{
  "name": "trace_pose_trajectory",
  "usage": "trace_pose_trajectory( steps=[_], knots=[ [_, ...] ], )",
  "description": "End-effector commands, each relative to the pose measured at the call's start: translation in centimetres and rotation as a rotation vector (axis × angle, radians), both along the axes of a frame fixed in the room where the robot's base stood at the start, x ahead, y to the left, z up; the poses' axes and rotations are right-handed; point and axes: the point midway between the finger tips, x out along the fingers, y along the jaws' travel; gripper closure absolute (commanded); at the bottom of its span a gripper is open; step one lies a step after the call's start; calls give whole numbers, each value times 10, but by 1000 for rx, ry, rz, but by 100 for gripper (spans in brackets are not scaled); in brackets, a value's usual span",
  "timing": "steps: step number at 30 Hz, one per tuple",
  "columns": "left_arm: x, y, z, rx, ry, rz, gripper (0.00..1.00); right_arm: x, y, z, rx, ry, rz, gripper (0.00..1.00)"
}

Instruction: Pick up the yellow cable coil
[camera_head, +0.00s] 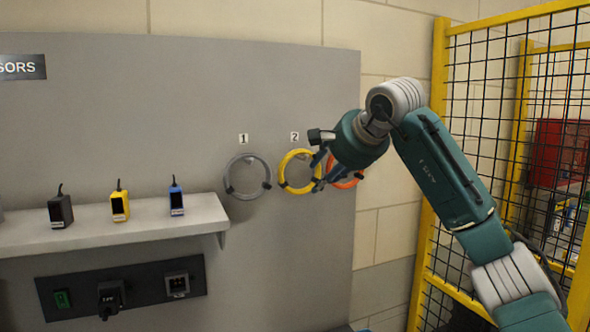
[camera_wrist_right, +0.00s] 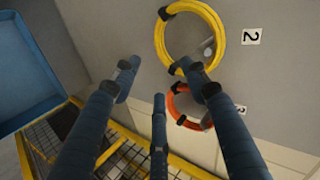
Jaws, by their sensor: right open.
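The yellow cable coil (camera_head: 282,172) hangs on the grey panel under the label 2, between the grey coil and the orange coil. It also shows in the right wrist view (camera_wrist_right: 160,42), at the top, with dark ties on it. My right gripper (camera_head: 316,172) is open at the coil's right side, and its fingers cover part of that side. In the right wrist view the open fingers of the gripper (camera_wrist_right: 160,76) point toward the panel, and one fingertip overlaps the coil's lower edge. I cannot tell whether they touch. My left gripper is not in view.
A grey coil (camera_head: 229,178) hangs left of the yellow one. An orange coil (camera_head: 345,184) hangs close on the right, partly behind my gripper. A shelf (camera_head: 150,222) with several sensors stands at left. A yellow-framed mesh fence (camera_head: 437,130) stands at right.

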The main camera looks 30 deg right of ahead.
Motion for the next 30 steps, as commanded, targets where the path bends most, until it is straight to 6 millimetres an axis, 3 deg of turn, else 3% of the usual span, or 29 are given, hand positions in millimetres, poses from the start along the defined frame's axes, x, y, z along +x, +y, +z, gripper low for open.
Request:
trace_pose_trajectory(
  steps=[4,11,19,29,30],
  knots=[
    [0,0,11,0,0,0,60,21,0,-14,1,6,1,56],
    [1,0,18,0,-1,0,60,36,-1,-24,1,3,1,56],
    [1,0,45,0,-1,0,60,68,-2,-43,1,5,1,56],
    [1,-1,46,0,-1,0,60,76,-3,-51,0,0,1,56],
    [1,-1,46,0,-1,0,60,76,-3,-51,0,0,1,60]
  ],
)
